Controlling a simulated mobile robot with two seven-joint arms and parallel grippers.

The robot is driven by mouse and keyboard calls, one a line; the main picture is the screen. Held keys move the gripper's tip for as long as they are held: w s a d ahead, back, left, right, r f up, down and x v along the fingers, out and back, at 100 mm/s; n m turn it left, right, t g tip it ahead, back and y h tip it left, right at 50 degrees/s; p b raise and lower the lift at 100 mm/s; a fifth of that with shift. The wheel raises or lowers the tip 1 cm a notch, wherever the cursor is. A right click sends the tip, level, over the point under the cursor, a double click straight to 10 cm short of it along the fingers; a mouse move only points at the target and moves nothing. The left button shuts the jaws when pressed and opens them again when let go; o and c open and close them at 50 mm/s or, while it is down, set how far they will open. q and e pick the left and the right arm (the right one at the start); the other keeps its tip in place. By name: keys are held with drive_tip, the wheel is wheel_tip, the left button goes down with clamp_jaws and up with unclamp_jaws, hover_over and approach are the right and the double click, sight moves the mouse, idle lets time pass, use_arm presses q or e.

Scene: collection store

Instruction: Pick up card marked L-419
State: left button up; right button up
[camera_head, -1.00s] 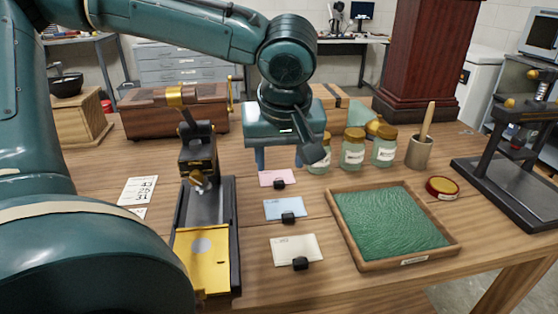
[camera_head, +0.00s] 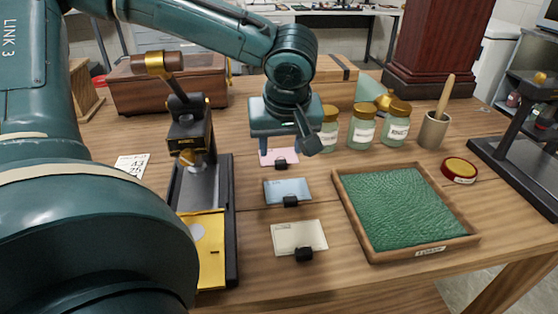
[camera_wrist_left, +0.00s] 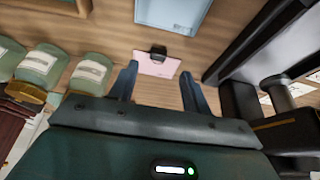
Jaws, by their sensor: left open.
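Three cards lie in a row on the wooden table, each with a small black clip or block at its near edge: a pink card (camera_head: 279,157), a light blue card (camera_head: 286,190) and a cream card (camera_head: 299,236). Their markings are too small to read, so I cannot tell which is L-419. My left gripper (camera_head: 281,148) is open and empty over the pink card and hides its far part. In the left wrist view, the pink card (camera_wrist_left: 157,65) shows between the open fingers (camera_wrist_left: 160,72), apart from both. My right gripper is not in view.
A black and gold press (camera_head: 205,190) stands left of the cards. A green-filled wooden tray (camera_head: 428,249) lies to their right. Several glass jars (camera_head: 362,130) stand close right of the gripper. A round red tin (camera_head: 459,170) and a cup (camera_head: 434,131) are farther right.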

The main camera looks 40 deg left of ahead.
sight(281, 161)
use_arm(q)
drive_tip(key=b+x, duration=0.1)
drive_tip(key=x, duration=0.4)
drive_tip(key=shift+w+d, duration=0.1)
drive_tip(key=shift+w, duration=0.05)
drive_tip(key=shift+r, duration=0.1)
clamp_jaws()
